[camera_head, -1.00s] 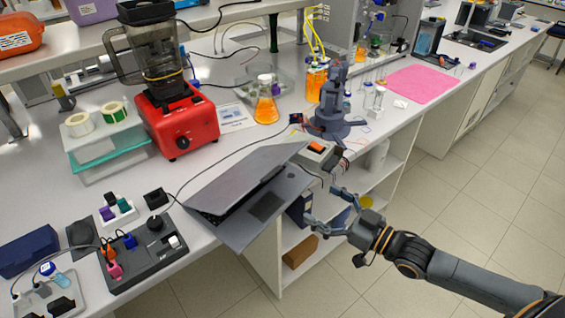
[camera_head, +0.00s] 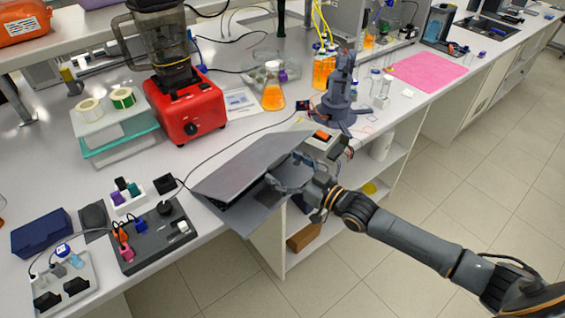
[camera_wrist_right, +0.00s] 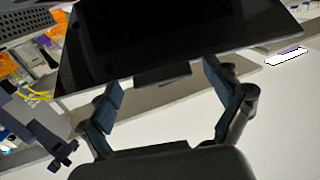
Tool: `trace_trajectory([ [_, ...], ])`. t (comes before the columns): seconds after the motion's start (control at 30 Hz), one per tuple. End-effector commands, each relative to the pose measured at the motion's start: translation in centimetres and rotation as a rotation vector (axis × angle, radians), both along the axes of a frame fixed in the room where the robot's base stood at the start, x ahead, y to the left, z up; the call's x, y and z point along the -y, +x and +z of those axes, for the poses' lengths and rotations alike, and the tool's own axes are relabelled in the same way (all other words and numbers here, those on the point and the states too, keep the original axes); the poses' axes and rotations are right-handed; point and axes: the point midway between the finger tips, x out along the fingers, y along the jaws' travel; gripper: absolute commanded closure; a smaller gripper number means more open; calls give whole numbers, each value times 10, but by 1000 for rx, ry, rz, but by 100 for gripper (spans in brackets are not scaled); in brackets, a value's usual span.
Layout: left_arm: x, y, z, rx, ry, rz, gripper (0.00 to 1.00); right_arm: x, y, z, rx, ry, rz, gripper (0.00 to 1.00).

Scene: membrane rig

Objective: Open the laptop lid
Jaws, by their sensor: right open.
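The grey laptop (camera_head: 245,168) sits at the front edge of the bench with its lid partly raised and tilted low over the base. Its base (camera_head: 262,215) sticks out past the bench edge. My right gripper (camera_head: 283,172) is open at the lid's right front side, above the base. In the right wrist view, the lid's dark screen side (camera_wrist_right: 175,35) fills the top, just beyond the two spread fingers of my right gripper (camera_wrist_right: 160,92). Nothing is between the fingers; contact with the lid cannot be told. My left gripper is not in view.
A small grey box with an orange switch (camera_head: 322,138) and a dark robot-like device (camera_head: 340,100) stand right of the laptop. A red blender (camera_head: 185,105) and an orange flask (camera_head: 273,92) stand behind. Open floor lies in front.

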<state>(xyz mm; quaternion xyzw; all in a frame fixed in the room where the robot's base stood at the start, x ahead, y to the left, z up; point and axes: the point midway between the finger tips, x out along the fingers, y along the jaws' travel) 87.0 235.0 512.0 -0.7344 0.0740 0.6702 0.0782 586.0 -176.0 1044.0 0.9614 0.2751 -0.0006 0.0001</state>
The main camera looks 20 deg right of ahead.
Motion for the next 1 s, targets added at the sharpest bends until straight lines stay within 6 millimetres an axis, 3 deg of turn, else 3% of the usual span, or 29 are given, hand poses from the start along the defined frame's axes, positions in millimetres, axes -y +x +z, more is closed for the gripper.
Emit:
trace_trajectory([
  [0.4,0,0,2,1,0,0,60,-5,8,0,0,0,1,9],
  [0.47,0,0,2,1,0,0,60,-5,8,0,0,0,1,20],
  [0.8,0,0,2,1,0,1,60,-5,8,0,-1,-1,1,89],
  [1.0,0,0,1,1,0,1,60,-6,11,2,-7,-4,1,89],
])
